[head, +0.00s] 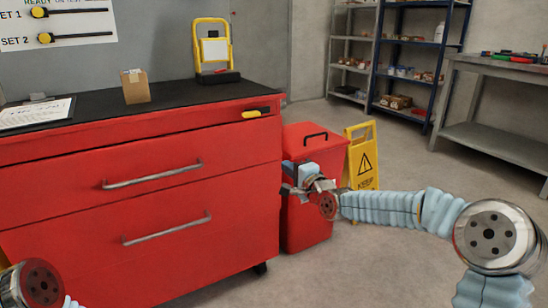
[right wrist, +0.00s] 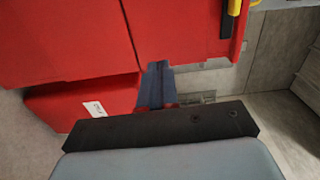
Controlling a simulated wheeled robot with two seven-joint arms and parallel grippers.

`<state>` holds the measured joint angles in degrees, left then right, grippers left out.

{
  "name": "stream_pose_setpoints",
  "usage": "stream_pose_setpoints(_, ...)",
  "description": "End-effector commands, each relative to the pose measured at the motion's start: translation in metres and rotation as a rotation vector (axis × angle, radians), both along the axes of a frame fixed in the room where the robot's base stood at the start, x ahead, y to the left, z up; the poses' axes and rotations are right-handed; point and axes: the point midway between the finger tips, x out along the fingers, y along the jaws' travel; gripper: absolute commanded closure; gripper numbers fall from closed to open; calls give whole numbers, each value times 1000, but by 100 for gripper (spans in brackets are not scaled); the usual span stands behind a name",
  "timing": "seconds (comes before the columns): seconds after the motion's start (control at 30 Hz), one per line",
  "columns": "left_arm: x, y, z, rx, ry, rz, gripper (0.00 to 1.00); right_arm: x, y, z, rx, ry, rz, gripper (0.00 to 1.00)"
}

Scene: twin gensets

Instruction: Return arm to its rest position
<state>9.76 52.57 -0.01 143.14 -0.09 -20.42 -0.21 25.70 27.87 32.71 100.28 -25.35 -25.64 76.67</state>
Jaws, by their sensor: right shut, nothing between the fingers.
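My right arm reaches in from the right in the head view, bent at the elbow. Its gripper (head: 290,180) is in front of a red lidded bin (head: 308,222), close to the right end of the red cabinet (head: 225,215). In the right wrist view the dark fingers (right wrist: 156,88) are together with nothing between them. Red surfaces of the cabinet (right wrist: 60,40) lie beyond them. Of my left arm only a joint shows at the lower left of the head view; its gripper is out of the frame.
A yellow caution sign (head: 362,160) stands right behind the bin. On the cabinet top are a small cardboard box (head: 135,86), a yellow-framed stand (head: 212,50) and a paper sheet (head: 38,113). Shelves (head: 410,55) and a grey bench (head: 495,125) stand behind. Floor at right is clear.

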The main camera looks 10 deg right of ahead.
Motion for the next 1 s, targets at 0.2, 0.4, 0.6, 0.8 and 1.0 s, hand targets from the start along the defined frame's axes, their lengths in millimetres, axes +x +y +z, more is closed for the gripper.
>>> stream_pose_setpoints(0.2, -1, -2, 17, -3, 1, -4, 0, -31, 35, -120, -197, 203, 87, 100)
stream_pose_setpoints(0.4, -2, -5, 35, -6, 3, -10, 0, -126, 71, -265, -489, 456, 297, 100)
stream_pose_setpoints(0.6, -4, -8, 51, -11, 4, -15, 0, -263, 87, -362, -753, 666, 600, 100)
stream_pose_setpoints(0.8, -5, -11, 60, -14, 6, -19, 0, -369, 81, -396, -905, 780, 853, 100)
stream_pose_setpoints(1.0, -5, -11, 61, -14, 6, -20, 0, -400, 77, -403, -946, 808, 936, 100)
